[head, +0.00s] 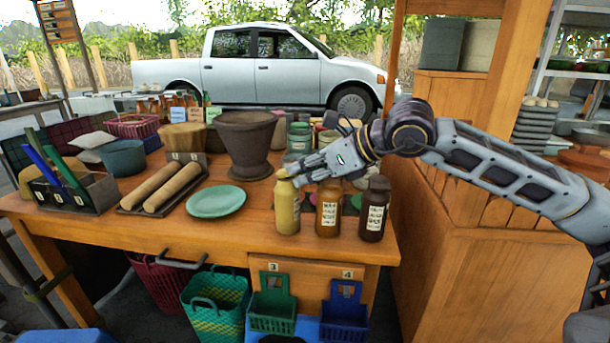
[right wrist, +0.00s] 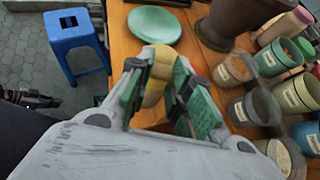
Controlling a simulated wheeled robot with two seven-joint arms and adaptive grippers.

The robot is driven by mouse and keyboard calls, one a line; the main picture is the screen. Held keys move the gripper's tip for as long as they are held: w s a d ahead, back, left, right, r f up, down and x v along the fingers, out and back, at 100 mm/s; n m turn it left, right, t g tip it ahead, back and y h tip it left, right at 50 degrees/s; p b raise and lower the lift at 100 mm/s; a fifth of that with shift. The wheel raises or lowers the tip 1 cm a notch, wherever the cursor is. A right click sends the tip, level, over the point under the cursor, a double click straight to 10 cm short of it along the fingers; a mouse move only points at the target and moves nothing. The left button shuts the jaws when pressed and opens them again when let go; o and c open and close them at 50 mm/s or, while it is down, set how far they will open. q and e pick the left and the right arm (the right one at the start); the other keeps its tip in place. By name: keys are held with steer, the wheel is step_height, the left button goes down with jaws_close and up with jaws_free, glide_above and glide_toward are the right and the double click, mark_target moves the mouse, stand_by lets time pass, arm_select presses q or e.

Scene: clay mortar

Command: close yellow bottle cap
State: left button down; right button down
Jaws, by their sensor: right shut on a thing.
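The yellow bottle (head: 287,213) stands upright near the front edge of the wooden table, leftmost of three bottles. Its yellow cap (head: 282,174) is at the top, partly covered by my fingers. My right gripper (head: 290,177) comes in from the right at cap height and is shut on the cap. In the right wrist view the green-padded fingers (right wrist: 160,98) are on either side of the yellow cap and bottle top (right wrist: 157,72). I cannot tell how the cap sits on the neck. My left gripper does not show in the head view.
An amber bottle (head: 328,208) and a dark brown bottle (head: 374,210) stand close to the right. A green plate (head: 216,201) lies left, a brown mortar (head: 246,140) behind. Several jars (right wrist: 270,55) crowd the right wrist view's right side. A blue stool (right wrist: 75,25) stands on the floor.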

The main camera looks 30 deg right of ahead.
stand_by(0.4)
steer(key=c, duration=1.3)
jaws_free()
steer(key=shift+s+d+r, duration=0.1)
steer(key=shift+d, duration=0.05)
steer(key=shift+v, duration=5.85)
